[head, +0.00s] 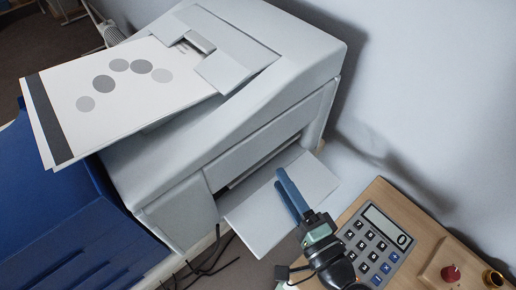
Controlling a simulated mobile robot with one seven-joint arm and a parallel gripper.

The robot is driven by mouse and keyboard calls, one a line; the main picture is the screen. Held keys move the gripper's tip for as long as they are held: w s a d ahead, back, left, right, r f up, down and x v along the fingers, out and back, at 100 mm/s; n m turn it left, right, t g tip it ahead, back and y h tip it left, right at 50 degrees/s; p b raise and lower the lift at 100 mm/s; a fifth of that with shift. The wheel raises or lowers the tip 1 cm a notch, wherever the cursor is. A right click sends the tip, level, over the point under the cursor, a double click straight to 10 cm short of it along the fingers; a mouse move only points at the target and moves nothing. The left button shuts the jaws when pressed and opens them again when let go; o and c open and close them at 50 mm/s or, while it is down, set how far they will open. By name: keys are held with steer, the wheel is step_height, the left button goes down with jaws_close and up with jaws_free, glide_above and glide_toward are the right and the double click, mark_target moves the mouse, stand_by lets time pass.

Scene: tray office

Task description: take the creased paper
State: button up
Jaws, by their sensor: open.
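A grey printer (240,130) stands at the centre. A stack of white paper (150,75) with grey circles and a dark band lies on its top feeder, its left end overhanging; I see no clear crease on it. A flat pale tray (250,215) sticks out of the printer's front slot. Whether a sheet lies on it or inside the slot cannot be told. My gripper (282,180) is over this tray, pointing towards the slot. Its blue-grey fingers are seen nearly edge-on, and no paper shows between them.
A blue piece of furniture (60,220) stands at the left. Dark cables (205,265) hang below the printer. A wall rises behind.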

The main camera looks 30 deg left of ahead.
mark_target(268, 160)
steer(key=shift+x, duration=2.8)
jaws_close()
